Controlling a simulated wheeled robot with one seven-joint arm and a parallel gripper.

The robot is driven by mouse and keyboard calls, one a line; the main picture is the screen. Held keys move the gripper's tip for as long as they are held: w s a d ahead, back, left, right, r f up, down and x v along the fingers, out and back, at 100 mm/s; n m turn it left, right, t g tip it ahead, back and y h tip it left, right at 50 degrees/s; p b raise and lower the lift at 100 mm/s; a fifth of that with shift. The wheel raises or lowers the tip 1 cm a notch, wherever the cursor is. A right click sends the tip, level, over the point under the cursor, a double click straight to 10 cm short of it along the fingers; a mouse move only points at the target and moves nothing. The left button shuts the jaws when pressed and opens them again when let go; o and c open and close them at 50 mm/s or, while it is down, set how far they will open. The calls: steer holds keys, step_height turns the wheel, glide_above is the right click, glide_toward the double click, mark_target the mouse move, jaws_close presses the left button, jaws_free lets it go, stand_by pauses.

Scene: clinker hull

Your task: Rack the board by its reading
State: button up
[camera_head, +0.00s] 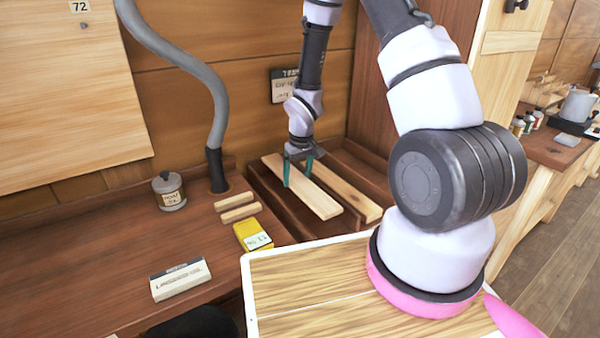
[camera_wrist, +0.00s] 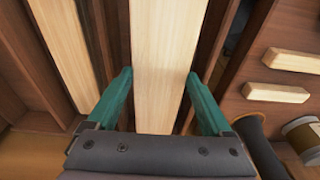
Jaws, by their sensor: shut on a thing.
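A pale wooden board (camera_head: 310,194) is held by my gripper (camera_head: 298,172) at the slotted wooden rack (camera_head: 268,205) in the head view. The teal fingers are shut on its two long edges. In the wrist view the same board (camera_wrist: 165,60) runs away from me between the fingertips (camera_wrist: 160,82). A second pale board (camera_head: 350,192) lies in the rack to its right; it shows at the left of the wrist view (camera_wrist: 66,45). A yellow meter (camera_head: 253,236) with a small display lies before the rack; its reading is too small to tell surely.
Two short wood strips (camera_head: 236,208), a lidded can (camera_head: 169,191) and a white labelled box (camera_head: 180,280) stand on the bench left of the rack. A grey hose (camera_head: 200,80) comes down behind them. A dark sign (camera_head: 284,86) hangs on the wall. The front left bench is mostly clear.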

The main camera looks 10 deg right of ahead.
steer(key=shift+f, duration=3.55)
steer(key=shift+f, duration=0.35)
steer(key=o, duration=1.4)
steer(key=shift+c, duration=0.2)
steer(key=r, duration=0.3)
steer(key=s+r, duration=0.1)
steer(key=r, duration=0.7)
steer(key=shift+s+d, duration=0.2)
steer(key=shift+d, duration=0.1)
step_height(320, 180, up, 12)
steer(key=m+t, duration=0.1)
steer(key=m, duration=0.1)
glide_above(297, 202)
steer(key=s+d, duration=0.2)
steer(key=d, duration=0.1)
steer(key=s+d+r+m+t, duration=0.1)
steer(key=s+d+r+m, duration=0.2)
steer(key=r, duration=0.8)
steer(key=s+r+m+t+y, duration=0.1)
steer(key=s+r+m+t, duration=0.1)
steer(key=s+r, duration=1.3)
steer(key=shift+s+r+m+t, duration=0.15)
steer(key=shift+s+m+t, duration=0.4)
steer(key=shift+s, duration=0.7)
